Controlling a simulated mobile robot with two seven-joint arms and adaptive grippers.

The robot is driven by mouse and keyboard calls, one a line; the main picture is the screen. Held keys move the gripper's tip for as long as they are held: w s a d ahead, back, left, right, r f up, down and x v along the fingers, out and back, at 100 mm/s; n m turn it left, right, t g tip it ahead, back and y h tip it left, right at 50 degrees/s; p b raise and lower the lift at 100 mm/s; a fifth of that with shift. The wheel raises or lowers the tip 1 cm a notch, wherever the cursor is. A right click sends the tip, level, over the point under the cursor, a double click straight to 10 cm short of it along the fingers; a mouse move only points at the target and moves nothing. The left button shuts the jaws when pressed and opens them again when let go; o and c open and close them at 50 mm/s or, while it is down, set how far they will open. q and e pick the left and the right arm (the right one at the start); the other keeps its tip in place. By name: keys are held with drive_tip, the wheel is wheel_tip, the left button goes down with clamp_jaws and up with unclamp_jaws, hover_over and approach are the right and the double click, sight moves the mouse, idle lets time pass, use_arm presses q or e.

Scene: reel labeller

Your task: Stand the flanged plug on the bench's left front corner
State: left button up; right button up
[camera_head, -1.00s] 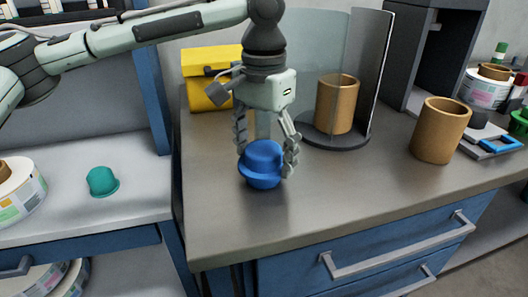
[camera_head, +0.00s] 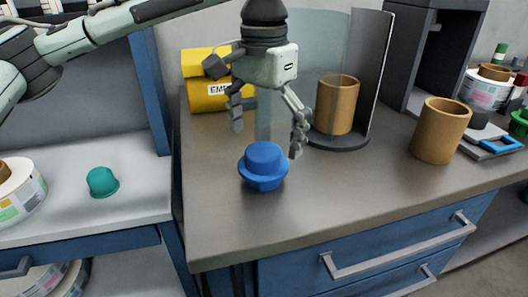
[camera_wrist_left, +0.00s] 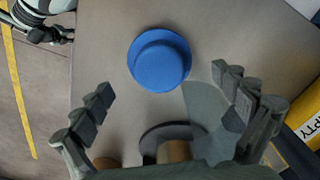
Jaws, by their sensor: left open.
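The blue flanged plug (camera_head: 263,166) stands on the left front part of the grey bench top (camera_head: 330,208), its wide flange around the middle and its narrower round top up. My left gripper (camera_head: 268,138) is open and empty, above and a little behind the plug, its fingers apart and clear of it. In the left wrist view the plug (camera_wrist_left: 159,60) lies beyond the two spread fingertips (camera_wrist_left: 165,85), touching neither. My right gripper is not seen for sure; an arm part shows at the wrist view's upper left corner.
A yellow box (camera_head: 206,95) stands at the bench's back left. A brown cylinder (camera_head: 336,104) stands on a dark round base behind a curved clear screen. Another brown cylinder (camera_head: 440,130) stands to the right. A teal plug (camera_head: 102,182) sits on the lower left shelf. The bench front is clear.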

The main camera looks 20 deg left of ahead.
sight(264, 150)
use_arm(q)
wheel_tip(264, 150, up, 8)
drive_tip(key=shift+r, duration=0.25)
